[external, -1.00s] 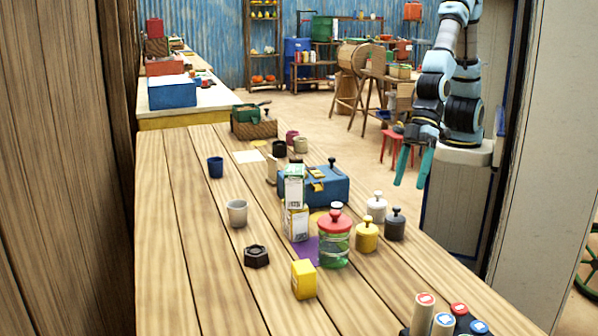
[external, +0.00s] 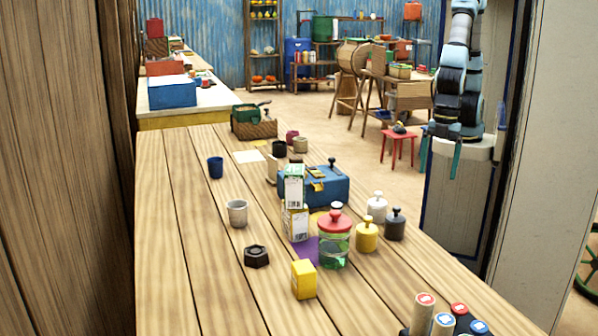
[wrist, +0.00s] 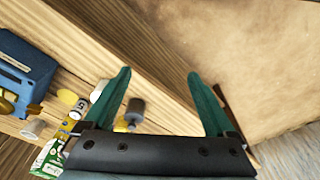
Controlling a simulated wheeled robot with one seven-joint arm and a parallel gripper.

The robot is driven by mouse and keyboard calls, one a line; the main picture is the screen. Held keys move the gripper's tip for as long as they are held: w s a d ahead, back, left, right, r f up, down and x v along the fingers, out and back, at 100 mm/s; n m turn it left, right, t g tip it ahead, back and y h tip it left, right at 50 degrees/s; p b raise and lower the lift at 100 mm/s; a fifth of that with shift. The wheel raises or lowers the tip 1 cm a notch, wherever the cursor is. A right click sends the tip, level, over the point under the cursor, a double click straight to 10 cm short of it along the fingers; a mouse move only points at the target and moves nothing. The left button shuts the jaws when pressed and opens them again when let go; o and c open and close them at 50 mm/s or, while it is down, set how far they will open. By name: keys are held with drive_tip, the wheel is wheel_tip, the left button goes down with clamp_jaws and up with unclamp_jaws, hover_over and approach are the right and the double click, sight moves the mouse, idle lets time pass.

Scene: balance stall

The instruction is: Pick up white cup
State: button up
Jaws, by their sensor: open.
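The white cup (external: 237,213) stands upright on the wooden counter (external: 190,270) in the external view, left of the stacked cartons. It does not show in the wrist view. My gripper (external: 440,160) hangs at the right, beyond the counter's right edge and well apart from the cup. In the wrist view my gripper (wrist: 158,90) has its two green fingers spread wide, with nothing between them but the counter's edge and floor below.
A blue box (external: 325,188), cartons (external: 295,187), a red-lidded jar (external: 334,242), and yellow (external: 367,237), white (external: 377,207) and dark (external: 395,225) weights stand between my gripper and the cup. A dark blue cup (external: 215,167) stands behind the white one. The counter's left side is mostly clear.

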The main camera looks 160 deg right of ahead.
idle(0.4)
drive_tip(key=shift+o, duration=0.7)
